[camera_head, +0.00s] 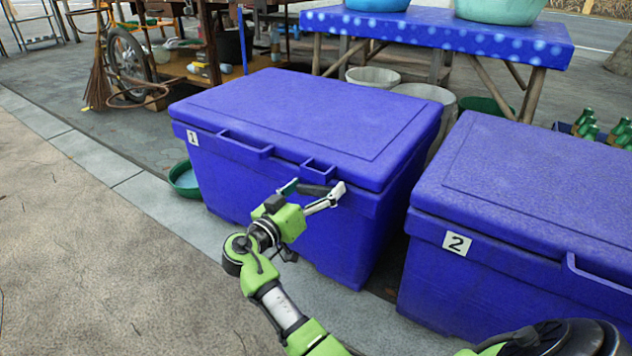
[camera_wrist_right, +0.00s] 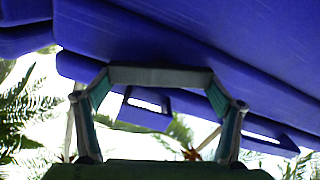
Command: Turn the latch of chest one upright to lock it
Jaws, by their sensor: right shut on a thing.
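Chest one (camera_head: 290,125) is a blue chest with a shut lid and a white label "1", in the middle of the head view. Its latch (camera_head: 313,190) is a dark grey bar on the upper front, below the lid edge, lying about level. My right gripper (camera_head: 312,191) is at the chest's front, shut on the latch, with one finger at each end of the bar. In the right wrist view the grey latch (camera_wrist_right: 160,76) spans between the teal finger pads, under the blue chest (camera_wrist_right: 200,40). My left gripper is not in view.
A second blue chest (camera_head: 520,180) labelled "2" stands close on the right, with a narrow gap between. A blue table (camera_head: 440,30) with basins stands behind. A green bowl (camera_head: 185,180) sits left of chest one. The pavement at front left is clear.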

